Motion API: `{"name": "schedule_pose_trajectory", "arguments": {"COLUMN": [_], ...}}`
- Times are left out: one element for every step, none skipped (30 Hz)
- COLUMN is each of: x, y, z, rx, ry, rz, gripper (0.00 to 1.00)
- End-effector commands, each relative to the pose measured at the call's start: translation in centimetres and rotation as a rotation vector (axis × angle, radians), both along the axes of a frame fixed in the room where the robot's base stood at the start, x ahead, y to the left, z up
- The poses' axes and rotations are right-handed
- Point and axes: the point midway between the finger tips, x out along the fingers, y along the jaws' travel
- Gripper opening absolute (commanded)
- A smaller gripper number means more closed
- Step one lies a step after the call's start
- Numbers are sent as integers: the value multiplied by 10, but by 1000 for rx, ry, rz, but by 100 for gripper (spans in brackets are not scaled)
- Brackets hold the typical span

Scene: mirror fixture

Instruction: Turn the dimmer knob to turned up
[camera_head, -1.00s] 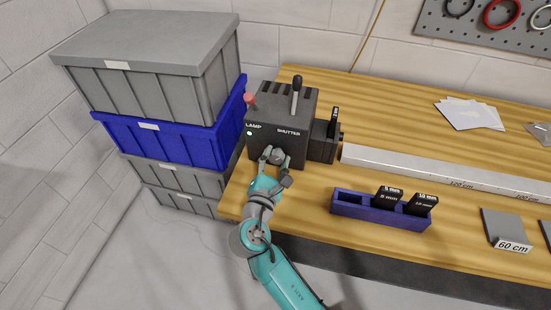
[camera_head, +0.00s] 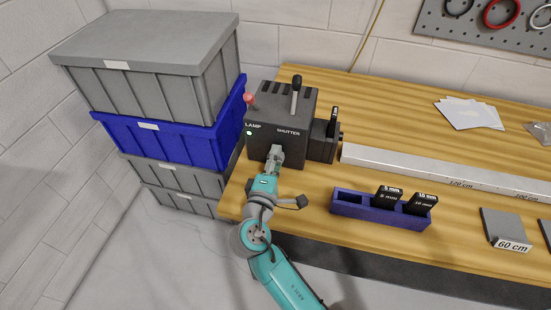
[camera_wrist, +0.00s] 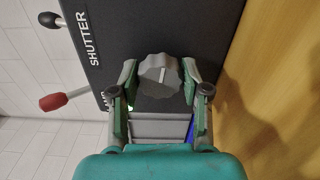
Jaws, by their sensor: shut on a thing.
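The dimmer knob (camera_wrist: 160,77) is a grey, lobed knob with a pale line on its face. It sits on the front of the dark lamp box (camera_head: 266,137), below the SHUTTER label. My gripper (camera_wrist: 159,88) is shut on the knob, one finger on either side of it in the wrist view. In the head view my gripper (camera_head: 275,157) reaches the box front and hides most of the knob. The wrist view is rolled, so the SHUTTER lettering runs up the picture.
A black-handled shutter lever (camera_head: 296,94) and a red-tipped lever (camera_head: 250,99) stand on the box. A blue slide holder (camera_head: 347,210) and a long rail (camera_head: 400,168) lie to the right on the wooden bench. Stacked crates (camera_head: 165,145) stand close on the left.

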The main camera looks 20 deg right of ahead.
Motion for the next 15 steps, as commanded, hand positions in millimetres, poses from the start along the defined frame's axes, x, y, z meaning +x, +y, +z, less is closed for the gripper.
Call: {"name": "schedule_pose_trajectory", "arguments": {"x": [0, 0, 0, 0, 0, 0, 0, 0, 0, 0, 0, 0, 0, 0, 0], "y": [0, 0, 0, 0, 0, 0, 0, 0, 0, 0, 0, 0, 0, 0, 0], "z": [-1, -1, -1, -1, -1, -1, -1, -1, -1, -1, -1, -2, -2, -2, -2], "rx": [35, 57, 87, 109, 130, 158, 178, 197, 222, 241, 257, 278, 295, 309, 326], "ry": [-25, -40, -62, -78, -93, -113, -128, -142, -160, -174, -185, -201, -212, -222, -234], "rz": [-1, -1, -1, -1, -1, -1, -1, -1, -1, -1, -1, -1, -1, -2, -2], "gripper": [12, 12, 12, 12, 12, 12, 12, 12, 12, 12, 12, 12, 12, 12, 12]}}
